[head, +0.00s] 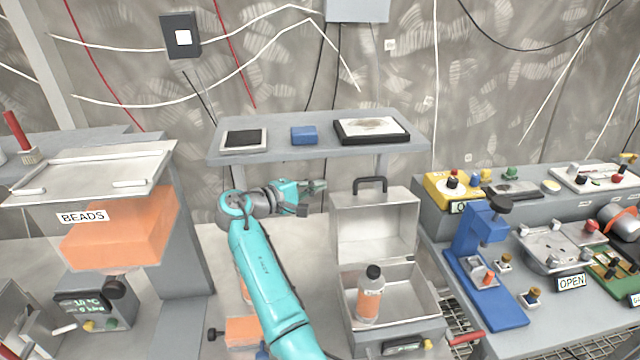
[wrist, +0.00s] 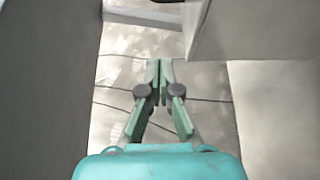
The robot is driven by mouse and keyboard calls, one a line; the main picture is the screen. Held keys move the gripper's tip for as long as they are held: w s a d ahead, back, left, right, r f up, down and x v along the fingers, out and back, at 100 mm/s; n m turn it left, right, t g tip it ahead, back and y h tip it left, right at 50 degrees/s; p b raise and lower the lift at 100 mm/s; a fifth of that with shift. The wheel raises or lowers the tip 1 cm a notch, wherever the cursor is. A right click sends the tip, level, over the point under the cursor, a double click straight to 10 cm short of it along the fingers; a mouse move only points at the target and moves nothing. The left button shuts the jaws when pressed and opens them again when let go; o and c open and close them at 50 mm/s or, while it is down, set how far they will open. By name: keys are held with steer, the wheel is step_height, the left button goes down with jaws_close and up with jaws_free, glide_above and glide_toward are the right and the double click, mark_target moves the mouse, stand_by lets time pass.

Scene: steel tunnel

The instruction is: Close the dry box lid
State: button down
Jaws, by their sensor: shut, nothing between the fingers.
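The dry box (head: 392,329) is a light grey metal box in the middle of the bench. Its lid (head: 374,227) stands open and upright at the back, with a dark handle (head: 370,184) on top. A bottle with a black cap and orange label (head: 370,297) stands inside the box. My gripper (head: 320,188) is to the left of the lid, near its top edge, and looks apart from it. The wrist view shows the fingers (wrist: 160,70) shut with nothing between them. A pale panel at the right of the wrist view may be the lid.
A grey shelf (head: 318,137) with a blue block (head: 304,135) and flat trays is above and behind my gripper. The orange BEADS hopper (head: 120,235) stands left. A blue press (head: 486,265) and a bench of small devices are right of the box.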

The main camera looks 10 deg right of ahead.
mark_target(345, 193)
steer(key=shift+d, duration=3.75)
